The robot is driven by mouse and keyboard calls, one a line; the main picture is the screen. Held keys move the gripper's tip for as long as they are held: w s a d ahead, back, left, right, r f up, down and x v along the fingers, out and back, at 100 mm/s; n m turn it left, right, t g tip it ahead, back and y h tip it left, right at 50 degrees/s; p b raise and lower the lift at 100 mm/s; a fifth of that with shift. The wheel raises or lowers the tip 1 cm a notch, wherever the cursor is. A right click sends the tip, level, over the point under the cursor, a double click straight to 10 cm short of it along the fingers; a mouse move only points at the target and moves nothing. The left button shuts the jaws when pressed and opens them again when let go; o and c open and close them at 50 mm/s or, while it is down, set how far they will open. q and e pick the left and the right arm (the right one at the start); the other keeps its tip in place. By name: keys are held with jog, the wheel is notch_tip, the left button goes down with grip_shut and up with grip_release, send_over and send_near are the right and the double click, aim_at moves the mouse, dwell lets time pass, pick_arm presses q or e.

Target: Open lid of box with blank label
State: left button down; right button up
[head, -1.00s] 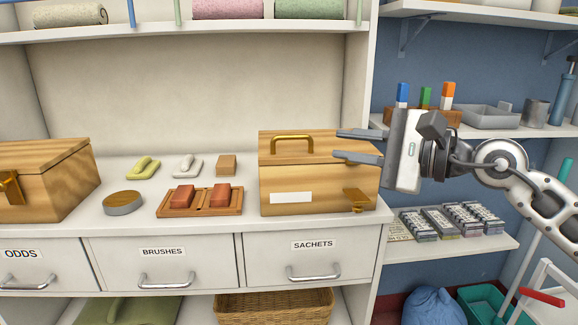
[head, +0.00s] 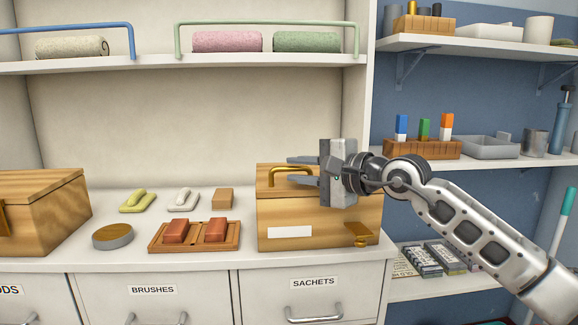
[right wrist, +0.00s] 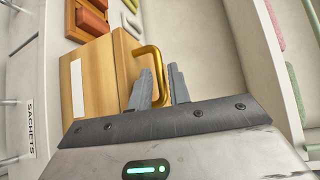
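The wooden box with a blank white label (head: 290,232) stands on the counter above the SACHETS drawer, and its lid is shut. A brass handle (head: 271,178) stands on the lid, and a brass latch (head: 357,233) is on the front at the right. My right gripper (head: 290,171) is at the handle with its fingers apart and pointing left. In the right wrist view the fingers (right wrist: 159,80) are on either side of part of the handle (right wrist: 156,55); I cannot tell whether they touch it. The gripper body hides part of the lid. My left gripper is out of view.
Another wooden box (head: 45,215) stands at the left. Between the boxes are a round tin (head: 112,237), a tray with two red blocks (head: 194,236) and several brushes. A shelf with towels (head: 227,42) hangs above; side shelves (head: 470,162) are at the right.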

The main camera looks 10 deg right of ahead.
jog(key=shift+x, duration=1.4)
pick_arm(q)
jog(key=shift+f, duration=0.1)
